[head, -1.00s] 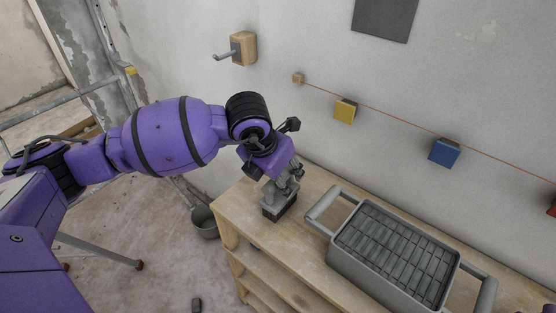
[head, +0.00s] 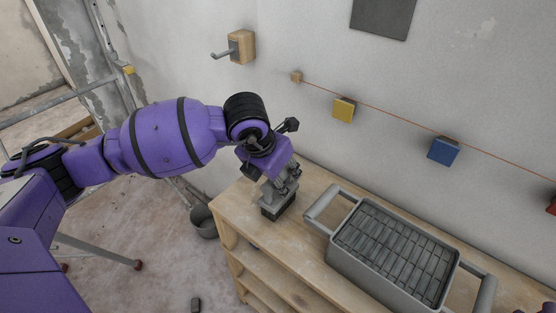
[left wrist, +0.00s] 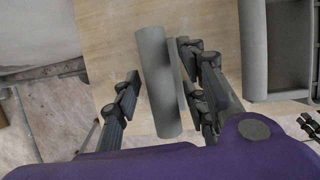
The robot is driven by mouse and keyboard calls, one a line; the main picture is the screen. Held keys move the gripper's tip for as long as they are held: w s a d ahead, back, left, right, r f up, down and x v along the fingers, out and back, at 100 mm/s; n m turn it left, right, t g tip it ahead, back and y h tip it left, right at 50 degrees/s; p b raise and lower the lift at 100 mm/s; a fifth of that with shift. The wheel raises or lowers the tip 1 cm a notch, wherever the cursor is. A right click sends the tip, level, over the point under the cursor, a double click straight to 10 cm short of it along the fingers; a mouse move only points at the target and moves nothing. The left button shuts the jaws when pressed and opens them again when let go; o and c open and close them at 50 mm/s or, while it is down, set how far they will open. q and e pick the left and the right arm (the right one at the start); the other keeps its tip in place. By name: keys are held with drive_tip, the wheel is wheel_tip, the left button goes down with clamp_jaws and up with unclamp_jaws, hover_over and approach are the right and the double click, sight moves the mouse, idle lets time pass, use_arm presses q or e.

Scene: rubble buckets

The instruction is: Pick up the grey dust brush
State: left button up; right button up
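The grey dust brush (head: 276,207) stands on the left end of the wooden shelf top, with its dark bristle end down. My left gripper (head: 277,187) is above it, pointing down, its fingers around the upper part. In the left wrist view, the brush's grey handle (left wrist: 160,85) lies between the fingers of my left gripper (left wrist: 160,80). A narrow gap shows at the left finger; contact on the right side is hard to tell. Dark jointed pieces at the right edge of the left wrist view look like part of my right gripper (left wrist: 309,126), mostly cut off.
A grey two-handled tray (head: 345,262) with ribbed contents stands right of the brush on the wooden shelf (head: 240,205). A grey bucket (head: 204,222) is on the floor to the left. The wall behind carries a string with coloured blocks (head: 344,109).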

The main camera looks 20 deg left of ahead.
use_arm(q)
clamp_jaws()
drive_tip(key=shift+r, duration=0.15)
